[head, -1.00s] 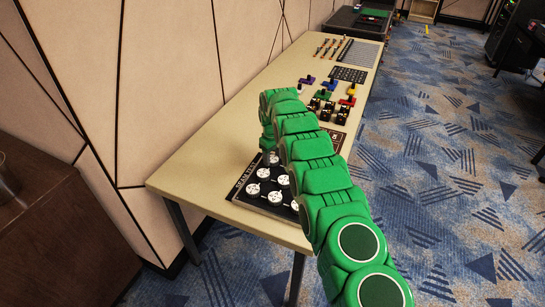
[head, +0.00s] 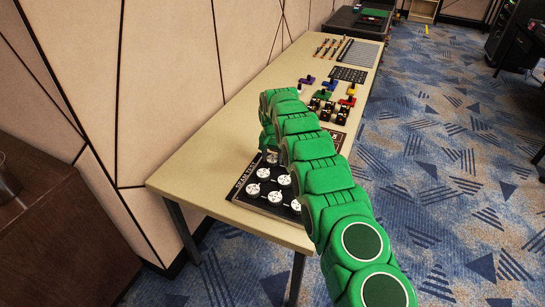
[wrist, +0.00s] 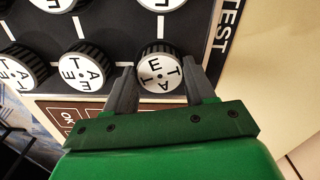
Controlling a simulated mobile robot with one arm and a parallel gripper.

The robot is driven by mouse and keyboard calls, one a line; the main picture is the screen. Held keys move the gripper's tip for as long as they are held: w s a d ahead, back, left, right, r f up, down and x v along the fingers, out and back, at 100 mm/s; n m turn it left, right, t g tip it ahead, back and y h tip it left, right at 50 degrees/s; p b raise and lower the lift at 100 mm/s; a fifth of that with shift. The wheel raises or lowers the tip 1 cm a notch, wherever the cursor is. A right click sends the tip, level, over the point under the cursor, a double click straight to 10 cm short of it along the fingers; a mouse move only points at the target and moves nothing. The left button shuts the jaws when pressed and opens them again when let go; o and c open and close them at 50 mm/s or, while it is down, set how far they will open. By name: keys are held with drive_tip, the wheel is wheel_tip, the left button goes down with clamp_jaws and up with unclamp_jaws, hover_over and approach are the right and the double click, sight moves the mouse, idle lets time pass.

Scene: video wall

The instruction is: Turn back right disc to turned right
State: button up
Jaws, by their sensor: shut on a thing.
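In the head view the board (head: 236,191) lies on the near end of the table, and my green arm hides the gripper's fingertips and part of the board.
A neighbouring disc (wrist: 82,71) stands close left of my gripper, with several more discs around it. The tan table (head: 215,137) runs away along the wall panels. Bare tabletop lies left of the board.

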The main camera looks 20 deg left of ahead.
sight(273, 158)
drive_tip(key=shift+m, duration=1.9)
drive_tip(key=shift+w, duration=0.1)
drive_tip(key=o, duration=1)
drive_tip(key=shift+o, duration=0.2)
drive_tip(key=shift+r, duration=0.1)
drive_tip(key=shift+r, duration=3.8)
